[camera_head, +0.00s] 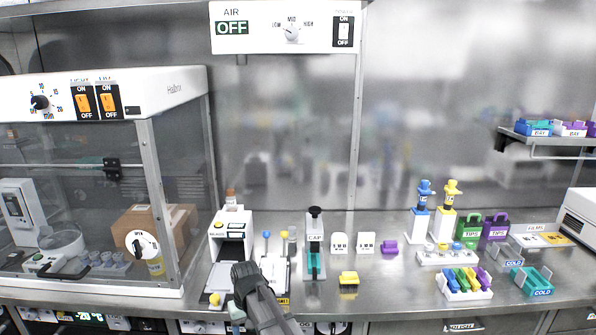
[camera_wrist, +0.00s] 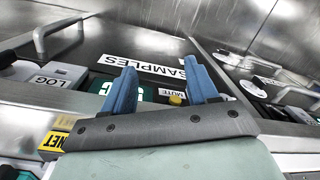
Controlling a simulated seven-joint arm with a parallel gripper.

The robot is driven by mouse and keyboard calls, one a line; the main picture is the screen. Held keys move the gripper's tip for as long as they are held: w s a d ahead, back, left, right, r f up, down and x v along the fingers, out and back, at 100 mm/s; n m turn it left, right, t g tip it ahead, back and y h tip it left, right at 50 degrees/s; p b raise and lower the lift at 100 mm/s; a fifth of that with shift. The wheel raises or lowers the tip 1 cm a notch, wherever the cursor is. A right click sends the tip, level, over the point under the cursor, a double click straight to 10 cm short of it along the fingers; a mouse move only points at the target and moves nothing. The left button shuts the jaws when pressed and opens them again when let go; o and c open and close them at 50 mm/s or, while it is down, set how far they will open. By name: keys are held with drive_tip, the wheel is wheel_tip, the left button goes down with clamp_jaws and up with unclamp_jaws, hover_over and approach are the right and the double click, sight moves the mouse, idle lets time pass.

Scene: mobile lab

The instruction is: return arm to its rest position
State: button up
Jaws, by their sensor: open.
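My gripper (camera_wrist: 162,78) shows in the wrist view with its two blue fingers spread apart and nothing between them. Beyond the fingers are the front of the bench, a drawer or panel labelled SAMPLES (camera_wrist: 142,67), and a white LOG label (camera_wrist: 52,79). In the head view my dark grey arm (camera_head: 257,296) reaches up from the bottom edge in front of the bench. Its far end overlaps the front edge near a white device with a yellow knob. The fingertips cannot be made out clearly in the head view.
A glass-fronted hood (camera_head: 75,180) stands left.

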drive_tip(key=s+d+f+m+g, duration=0.1)
drive_tip(key=s+d+f, duration=0.4)
drive_tip(key=d+f, duration=0.25)
drive_tip(key=s+d+f+m+g+h, duration=0.1)
drive_tip(key=s+d+f, duration=0.4)
drive_tip(key=f, duration=0.4)
drive_tip(key=s+d+f+m+g, duration=0.1)
drive_tip(key=s+d+f, duration=0.3)
drive_tip(key=d+f, duration=0.4)
drive_tip(key=s+d+f+g, duration=0.1)
drive_tip(key=s+d+f, duration=0.2)
drive_tip(key=s, duration=0.5)
drive_tip(key=s+d+f+m+g, duration=0.1)
drive_tip(key=s+d+f, duration=0.3)
drive_tip(key=s, duration=0.5)
drive_tip(key=s+d+f+m+g, duration=0.1)
drive_tip(key=s+d+f, duration=0.3)
drive_tip(key=s, duration=0.4)
drive_tip(key=shift+s+d+f, duration=0.2)
drive_tip(key=shift+s+f, duration=0.05)
drive_tip(key=shift+s, duration=0.1)
